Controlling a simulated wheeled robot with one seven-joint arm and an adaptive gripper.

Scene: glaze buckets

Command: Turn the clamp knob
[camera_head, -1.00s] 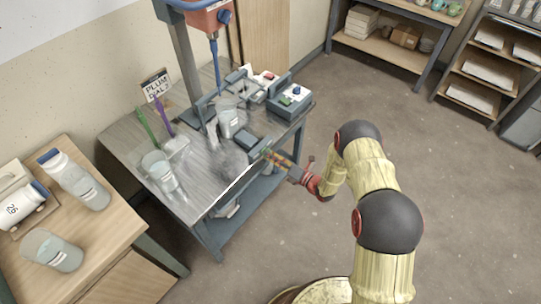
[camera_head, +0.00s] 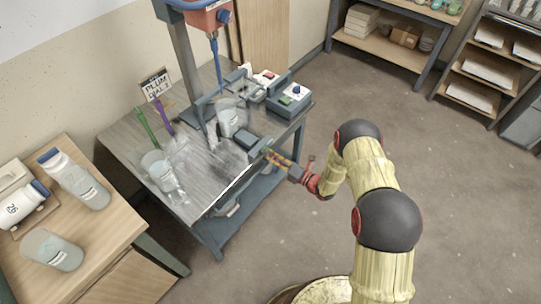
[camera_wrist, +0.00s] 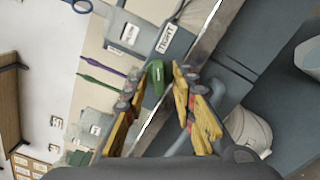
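The clamp knob (camera_wrist: 155,78) is a small green handle at the front edge of the grey metal bench. In the wrist view it lies between my two yellow fingertips, with gaps visible on both sides. In the head view the knob (camera_head: 265,151) is small, beside the dark grey clamp block (camera_head: 249,142). My gripper (camera_head: 272,155) reaches to it from the right; it also shows in the wrist view (camera_wrist: 158,76). The fingers are spread. I cannot tell whether either finger touches the knob.
The metal bench (camera_head: 205,195) also holds a clear bucket (camera_head: 228,121), a jug (camera_head: 160,170) and a control box (camera_head: 290,97). A mixer post (camera_head: 184,65) rises behind. A wooden table (camera_head: 105,240) with jars stands at left. The floor at right is clear.

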